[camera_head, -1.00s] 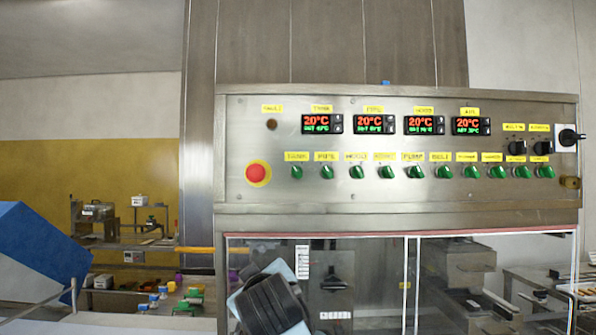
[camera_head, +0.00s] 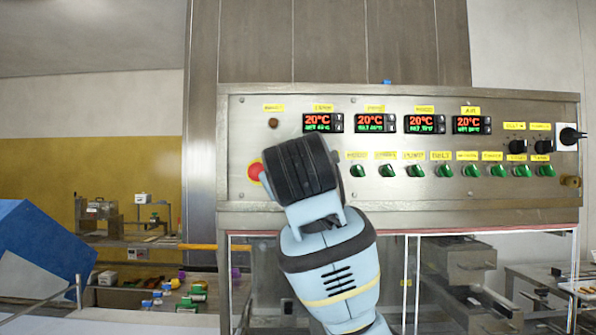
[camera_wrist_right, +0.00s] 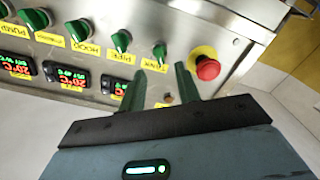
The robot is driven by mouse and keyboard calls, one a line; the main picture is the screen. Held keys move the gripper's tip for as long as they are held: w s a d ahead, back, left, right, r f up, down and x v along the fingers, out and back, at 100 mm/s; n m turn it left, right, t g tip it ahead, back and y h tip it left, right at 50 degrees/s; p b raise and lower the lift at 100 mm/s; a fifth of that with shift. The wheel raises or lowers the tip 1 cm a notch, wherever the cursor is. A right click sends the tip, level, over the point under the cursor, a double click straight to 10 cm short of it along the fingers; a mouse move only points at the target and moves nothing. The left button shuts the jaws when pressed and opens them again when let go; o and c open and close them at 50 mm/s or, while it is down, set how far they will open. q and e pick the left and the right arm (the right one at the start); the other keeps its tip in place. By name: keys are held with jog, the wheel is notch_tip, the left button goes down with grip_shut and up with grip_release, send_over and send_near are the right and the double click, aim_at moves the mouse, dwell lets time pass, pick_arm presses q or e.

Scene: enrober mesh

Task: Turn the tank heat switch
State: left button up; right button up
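The tank heat switch (camera_wrist_right: 160,52) is a small green knob beside its yellow label and nearest the red button. In the right wrist view, which shows the panel upside down, it lies between and just beyond the fingertips of my right gripper (camera_wrist_right: 161,70). The two fingers are apart with nothing held between them. I cannot tell whether they touch the panel. In the head view my right gripper (camera_head: 302,170) covers the tank and pipe switches, and its fingers are hidden. My left gripper is in neither view.
A red button (camera_wrist_right: 207,68) sits close beside the fingers. The green pipe switch (camera_wrist_right: 122,40) and hood switch (camera_wrist_right: 80,30) are on the other side. Displays (camera_head: 322,122) read 20°C in red. Glass doors lie below the steel panel (camera_head: 450,205).

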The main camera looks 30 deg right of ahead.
jog(key=shift+x, duration=2.65)
jog(key=shift+c, duration=0.4)
grip_shut()
